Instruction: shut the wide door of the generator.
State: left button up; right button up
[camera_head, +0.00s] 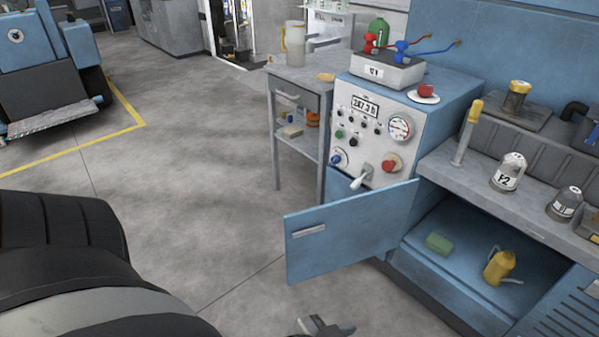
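The generator's wide door (350,232) is a blue panel standing open, swung out to the left of an open compartment (470,265). Its grey handle (309,230) is near its free left edge. The compartment holds a green block (438,244) and a yellow can (498,266). Only the tip of a gripper, apparently my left gripper (322,327), shows at the bottom edge. It appears below the door and apart from it, and its opening cannot be made out. My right gripper is not in view.
The control panel (375,125) stands behind the door, with a side table (300,75) to its left. Bottles, including a white-topped one (509,172), stand on the ledge above the compartment. The grey floor (190,190) left of the door is clear.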

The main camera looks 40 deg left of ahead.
aim_at(348, 229)
jog(key=u, duration=2.45)
jog(key=i, duration=3.15)
jog(key=z, duration=4.05)
jog(key=i, duration=0.5)
jog(key=u, duration=0.7)
jog(key=k, duration=1)
jog(key=z, duration=0.95)
